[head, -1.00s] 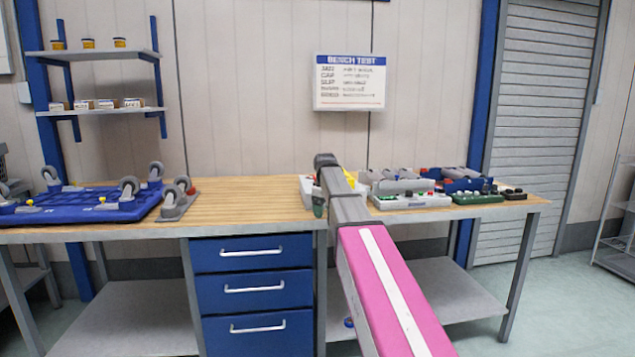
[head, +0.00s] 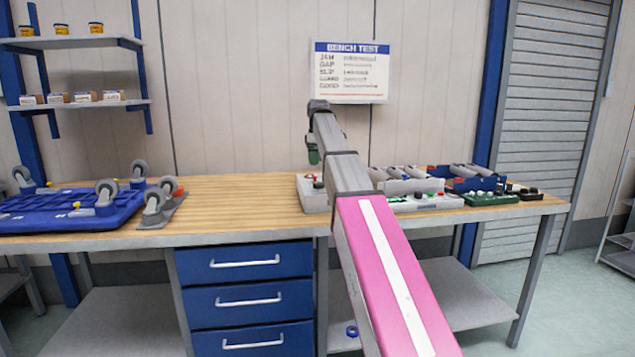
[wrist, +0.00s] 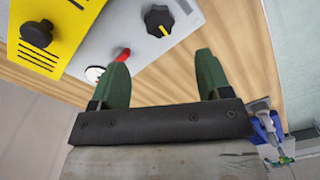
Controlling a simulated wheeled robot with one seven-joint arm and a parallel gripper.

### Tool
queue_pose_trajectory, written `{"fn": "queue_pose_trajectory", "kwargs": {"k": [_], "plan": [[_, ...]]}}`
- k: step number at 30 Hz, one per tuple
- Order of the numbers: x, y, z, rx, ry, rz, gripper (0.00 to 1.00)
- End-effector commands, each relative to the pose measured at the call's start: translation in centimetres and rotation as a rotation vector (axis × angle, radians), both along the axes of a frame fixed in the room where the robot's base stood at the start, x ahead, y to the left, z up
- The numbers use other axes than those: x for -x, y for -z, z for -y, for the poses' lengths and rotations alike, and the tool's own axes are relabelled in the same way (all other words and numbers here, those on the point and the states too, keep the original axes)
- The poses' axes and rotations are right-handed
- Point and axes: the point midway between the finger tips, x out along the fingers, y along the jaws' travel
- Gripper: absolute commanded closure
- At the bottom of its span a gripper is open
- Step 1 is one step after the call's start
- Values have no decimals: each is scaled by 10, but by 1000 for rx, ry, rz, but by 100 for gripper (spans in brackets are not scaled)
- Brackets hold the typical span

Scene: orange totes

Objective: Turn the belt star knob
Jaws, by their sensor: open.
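In the wrist view a grey control box carries a black knob (wrist: 158,21) with scalloped edges and a yellow mark. A red-tipped part (wrist: 122,55) and a white dial (wrist: 94,73) sit on its near side. A yellow panel (wrist: 60,30) at the left carries another black knob (wrist: 37,33). I cannot tell for certain which black knob is the belt star knob. My gripper (wrist: 163,74) is open and empty, its green fingers apart, short of the knobs in the picture. In the head view my gripper (head: 313,153) is above the grey box (head: 314,196), partly hidden by my arm.
The wooden bench (head: 250,195) is clear left of the box. A blue tray (head: 60,212) with casters lies at the far left. Several devices, including a green box (head: 490,198), stand close on the right. A sign (head: 351,72) hangs behind.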

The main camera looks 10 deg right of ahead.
Motion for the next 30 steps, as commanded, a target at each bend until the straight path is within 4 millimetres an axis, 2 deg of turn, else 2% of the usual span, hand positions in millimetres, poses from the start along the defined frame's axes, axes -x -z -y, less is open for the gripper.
{"fn": "queue_pose_trajectory", "kwargs": {"k": [9,15,21,29,30], "plan": [[1,58,0,0,1,-1,29],[1,83,0,0,1,0,29],[0,93,0,1,2,1,29],[0,94,0,0,2,1,29],[0,94,0,0,2,1,39]]}}
